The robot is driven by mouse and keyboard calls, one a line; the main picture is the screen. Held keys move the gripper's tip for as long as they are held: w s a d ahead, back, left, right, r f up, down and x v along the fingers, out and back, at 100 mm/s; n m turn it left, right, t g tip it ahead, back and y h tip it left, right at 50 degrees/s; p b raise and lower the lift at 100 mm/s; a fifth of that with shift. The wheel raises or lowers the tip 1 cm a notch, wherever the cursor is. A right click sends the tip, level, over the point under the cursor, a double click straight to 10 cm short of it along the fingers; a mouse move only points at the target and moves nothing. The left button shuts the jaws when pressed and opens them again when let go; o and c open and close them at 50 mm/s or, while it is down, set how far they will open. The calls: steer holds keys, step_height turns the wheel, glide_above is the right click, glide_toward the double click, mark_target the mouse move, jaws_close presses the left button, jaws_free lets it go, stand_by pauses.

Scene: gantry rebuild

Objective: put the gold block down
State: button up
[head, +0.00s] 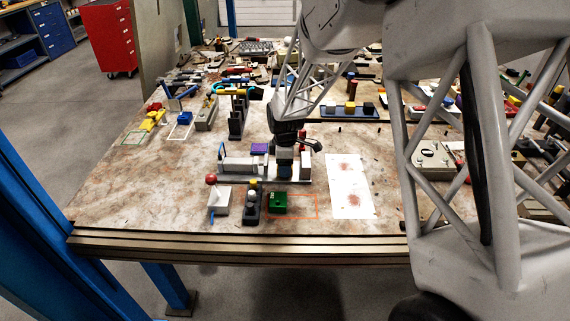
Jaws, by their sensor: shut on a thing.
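My gripper (284,166) is low over the bench, right of the middle of a grey fixture. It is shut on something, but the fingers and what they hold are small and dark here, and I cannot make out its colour. No block that is plainly gold shows between the fingers. A small yellow piece (253,182) sits at the dark stand just left of and in front of my gripper. A yellow block (350,106) stands in a row on a blue board farther back.
In front are a green block (278,203) by an orange outline (305,207), and a white box with a red ball (211,180). A grey fixture (240,165) with a purple block is left of my gripper. A stained white sheet (350,185) lies flat to the right.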

steer(key=shift+f, duration=0.1)
steer(key=o, duration=1)
steer(key=shift+r, duration=6.1)
